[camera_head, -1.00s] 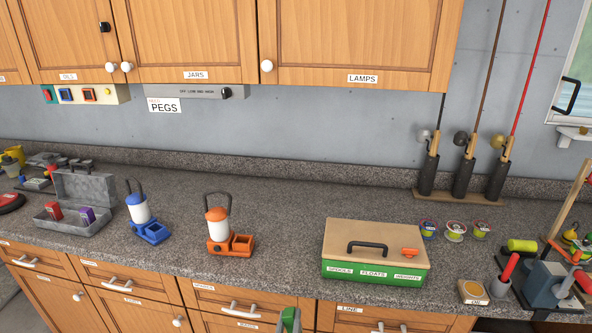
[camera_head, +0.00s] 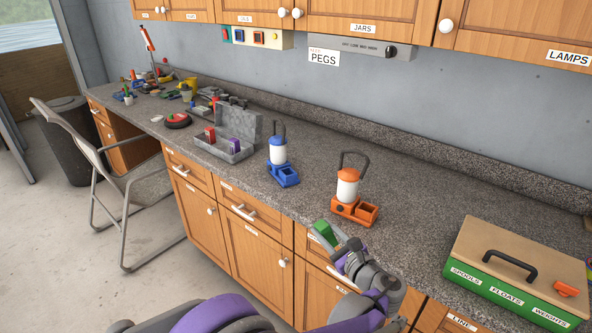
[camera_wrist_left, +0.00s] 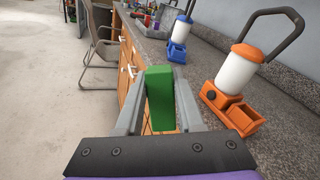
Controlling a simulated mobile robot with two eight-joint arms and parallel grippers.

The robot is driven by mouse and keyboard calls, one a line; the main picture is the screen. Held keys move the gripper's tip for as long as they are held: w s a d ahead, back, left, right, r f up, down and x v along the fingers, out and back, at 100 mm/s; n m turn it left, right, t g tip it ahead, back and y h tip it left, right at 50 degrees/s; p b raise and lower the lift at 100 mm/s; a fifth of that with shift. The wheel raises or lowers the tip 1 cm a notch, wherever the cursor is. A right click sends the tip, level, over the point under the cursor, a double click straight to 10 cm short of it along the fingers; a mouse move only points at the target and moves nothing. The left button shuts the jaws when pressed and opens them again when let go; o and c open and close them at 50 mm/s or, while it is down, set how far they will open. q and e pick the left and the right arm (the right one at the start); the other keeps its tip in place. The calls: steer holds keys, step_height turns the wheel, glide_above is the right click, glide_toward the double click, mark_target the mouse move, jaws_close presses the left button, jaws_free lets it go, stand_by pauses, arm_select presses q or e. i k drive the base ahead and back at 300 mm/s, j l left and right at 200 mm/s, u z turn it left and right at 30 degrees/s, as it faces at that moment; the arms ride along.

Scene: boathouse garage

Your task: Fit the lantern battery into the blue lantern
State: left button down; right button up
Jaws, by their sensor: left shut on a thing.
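The blue lantern (camera_head: 278,155) stands upright on the countertop, with a white body, dark handle and blue base with an open square socket on its right. It also shows in the left wrist view (camera_wrist_left: 183,30). My left gripper (camera_head: 328,236) is shut on a green block (camera_wrist_left: 160,98), which appears to be the lantern battery. It holds the block in front of the counter's front edge, apart from both lanterns and nearer the orange one. The block's lower end is partly hidden by the fingers. My right gripper is not in view.
An orange lantern (camera_head: 347,190) stands right of the blue one. An open grey case (camera_head: 240,153) with a red and a purple block stands left of it. A green box (camera_head: 515,290) is at the right, a chair (camera_head: 140,190) at the left. Counter behind the lanterns is clear.

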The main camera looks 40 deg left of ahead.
mark_target(284, 175)
steer(key=i, duration=0.35)
steer(key=i+j, duration=0.1)
steer(key=j, duration=0.3)
steer(key=i+j, duration=0.15)
steer(key=j, duration=0.25)
steer(key=i+j, duration=0.1)
steer(key=j, duration=0.3)
steer(key=i+j, duration=0.15)
steer(key=j, duration=0.2)
